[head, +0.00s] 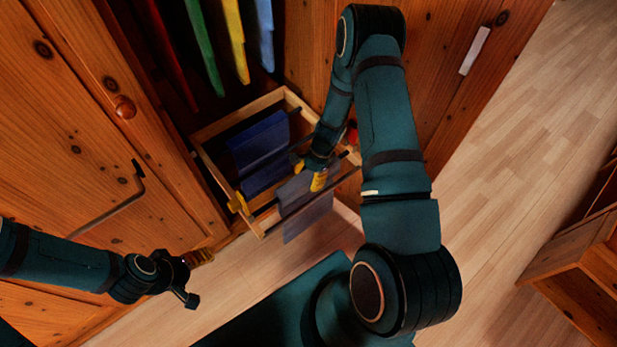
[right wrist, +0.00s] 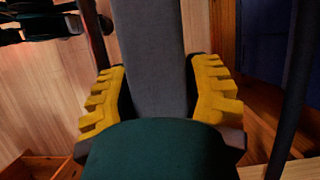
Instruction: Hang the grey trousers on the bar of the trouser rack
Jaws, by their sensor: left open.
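The grey trousers (head: 308,209) are at the front of the pulled-out trouser rack (head: 208,178), their lower part hanging down by its front edge. My right gripper (head: 309,172) is at their upper part from above. Whether the cloth rests on a bar is hard to tell. My left gripper (head: 196,277) is open and empty, low at the left, apart from the rack.
Blue trousers (head: 259,145) hang on the rack behind the grey ones. Red, green, yellow and blue clothes (head: 235,40) hang in the wardrobe above. A wooden door (head: 60,120) stands left of the rack. Floor (head: 500,130) is clear at right; a wooden piece of furniture (head: 575,255) stands at far right.

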